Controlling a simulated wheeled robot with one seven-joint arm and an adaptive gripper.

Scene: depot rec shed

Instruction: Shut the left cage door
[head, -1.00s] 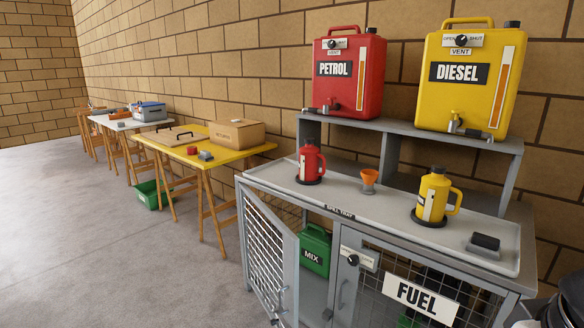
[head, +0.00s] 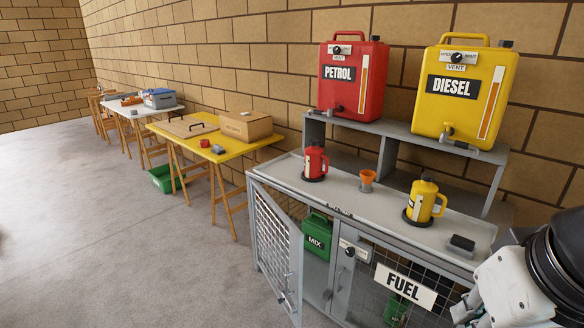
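The left cage door (head: 276,246) is a grey framed mesh panel on the front of the fuel cabinet. It stands open, swung outward from its hinge side at the cabinet's left end. A handle and latch (head: 287,286) show near its free edge. Through the opening I see a green MIX can (head: 317,238) inside. The right cage door (head: 385,285), with a FUEL sign (head: 406,285) and a knob, looks shut. My arm shows at the lower right edge, in front of the cabinet's right end. My gripper's fingers are not in view.
The spill tray top (head: 341,194) holds a red jug (head: 314,162), an orange funnel cup (head: 367,180), a yellow jug (head: 424,202) and a dark block (head: 462,243). Red petrol (head: 350,85) and yellow diesel (head: 462,95) cans stand on the shelf. Floor left of the door is clear.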

